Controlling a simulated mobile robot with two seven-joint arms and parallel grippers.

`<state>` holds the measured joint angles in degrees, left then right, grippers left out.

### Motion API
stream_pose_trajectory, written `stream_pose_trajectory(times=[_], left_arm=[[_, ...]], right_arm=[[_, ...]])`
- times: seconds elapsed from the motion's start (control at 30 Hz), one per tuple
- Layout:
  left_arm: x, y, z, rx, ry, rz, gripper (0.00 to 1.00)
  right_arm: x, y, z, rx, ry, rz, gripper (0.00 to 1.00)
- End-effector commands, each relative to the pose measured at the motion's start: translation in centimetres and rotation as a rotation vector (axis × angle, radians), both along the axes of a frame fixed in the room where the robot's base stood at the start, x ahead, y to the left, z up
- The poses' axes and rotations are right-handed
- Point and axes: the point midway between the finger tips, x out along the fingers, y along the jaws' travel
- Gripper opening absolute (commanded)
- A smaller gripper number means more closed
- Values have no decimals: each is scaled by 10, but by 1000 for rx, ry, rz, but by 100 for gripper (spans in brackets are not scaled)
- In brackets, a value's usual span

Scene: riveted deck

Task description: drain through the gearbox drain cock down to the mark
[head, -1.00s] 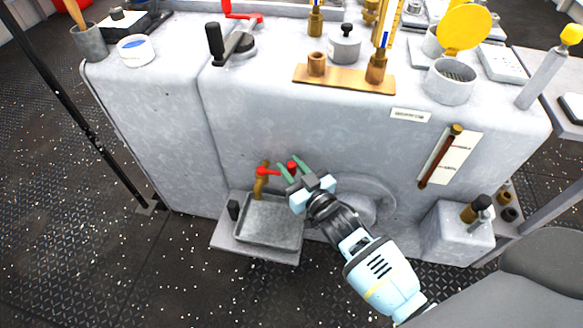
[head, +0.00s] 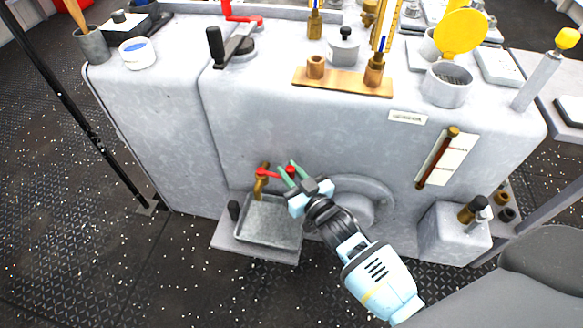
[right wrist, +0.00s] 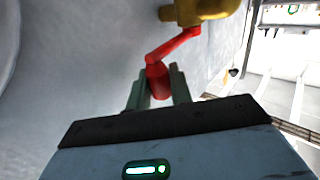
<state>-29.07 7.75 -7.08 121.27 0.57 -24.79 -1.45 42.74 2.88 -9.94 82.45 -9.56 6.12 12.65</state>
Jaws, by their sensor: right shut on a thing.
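The brass drain cock (head: 259,188) sticks out low on the grey gearbox housing, with its red lever (head: 268,174) pointing right. My right gripper (head: 286,171) is shut on the lever's end; in the right wrist view its green fingers flank the red knob (right wrist: 157,80), and the brass cock body (right wrist: 205,9) shows at the top. A grey drain tray (head: 268,222) stands under the cock; I make out no stream or liquid there. The sight gauge (head: 437,158), a slanted tube looking dark red-brown, lies on a white plate (head: 456,160) with marks; the exact level is unclear. My left gripper is out of view.
A small box (head: 455,235) with a brass fitting stands at the housing's lower right. A round raised cover (head: 358,205) is behind my right arm. A dark pole (head: 85,125) stands at left. The deck (head: 150,275) in front left is clear.

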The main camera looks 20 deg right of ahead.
Motion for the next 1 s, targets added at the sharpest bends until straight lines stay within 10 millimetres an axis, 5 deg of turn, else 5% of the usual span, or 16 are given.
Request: stream_pose_trajectory(times=[1.0], left_arm=[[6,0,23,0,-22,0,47]], right_arm=[[-20,31,0,2,1,5,0]])
